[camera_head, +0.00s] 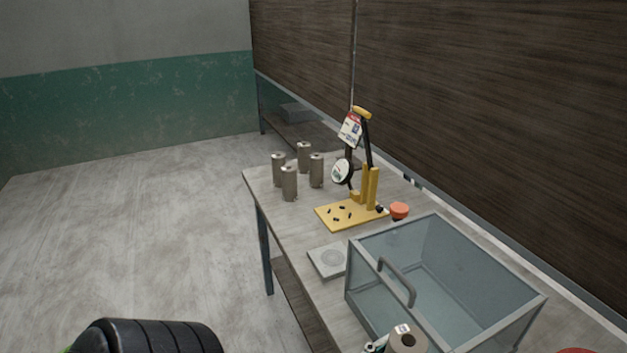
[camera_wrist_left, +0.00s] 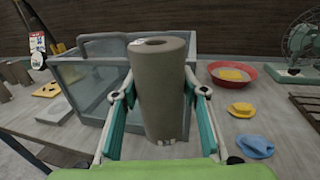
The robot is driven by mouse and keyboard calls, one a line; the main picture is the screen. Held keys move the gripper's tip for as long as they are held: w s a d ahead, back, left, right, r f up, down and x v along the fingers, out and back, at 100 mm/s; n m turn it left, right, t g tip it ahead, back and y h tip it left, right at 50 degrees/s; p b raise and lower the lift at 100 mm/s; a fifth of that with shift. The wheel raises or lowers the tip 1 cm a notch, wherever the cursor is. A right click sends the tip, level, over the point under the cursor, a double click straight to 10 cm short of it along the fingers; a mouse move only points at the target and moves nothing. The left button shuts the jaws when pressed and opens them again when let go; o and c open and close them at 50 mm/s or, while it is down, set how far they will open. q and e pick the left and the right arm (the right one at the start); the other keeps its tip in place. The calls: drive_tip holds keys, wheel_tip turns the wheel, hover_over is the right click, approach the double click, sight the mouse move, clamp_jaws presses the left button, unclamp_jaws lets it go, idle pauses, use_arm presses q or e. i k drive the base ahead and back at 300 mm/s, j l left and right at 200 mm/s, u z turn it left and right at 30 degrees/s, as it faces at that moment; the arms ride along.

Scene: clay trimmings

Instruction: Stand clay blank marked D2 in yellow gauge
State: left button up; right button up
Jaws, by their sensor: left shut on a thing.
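The yellow gauge (camera_head: 350,215) stands on the table, with a flat base, an upright, a round dial (camera_head: 341,171) and a hanging tag. Its yellow base also shows at the left of the left wrist view (camera_wrist_left: 47,90). My left gripper (camera_wrist_left: 158,115) is shut around a grey-brown clay blank (camera_wrist_left: 160,85), which is upright with a hole in its top. The same blank shows at the bottom of the head view (camera_head: 408,342), in front of the glass box. Small marks on it are not legible. Several similar clay blanks (camera_head: 289,184) stand left of the gauge. My right gripper is not in view.
A glass box (camera_head: 450,265) with a handle stands between the held blank and the gauge. A grey plate (camera_head: 328,261) lies beside it. An orange object (camera_head: 399,210) is near the gauge.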

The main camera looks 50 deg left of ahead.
sight(340, 214)
drive_tip(key=j, duration=0.45)
drive_tip(key=i+j+u, duration=0.1)
drive_tip(key=j, duration=0.35)
drive_tip(key=i+j, duration=0.1)
drive_tip(key=j, duration=0.35)
drive_tip(key=j+u, duration=0.1)
drive_tip(key=j, duration=0.35)
drive_tip(key=i+j, duration=0.15)
drive_tip(key=j, duration=0.3)
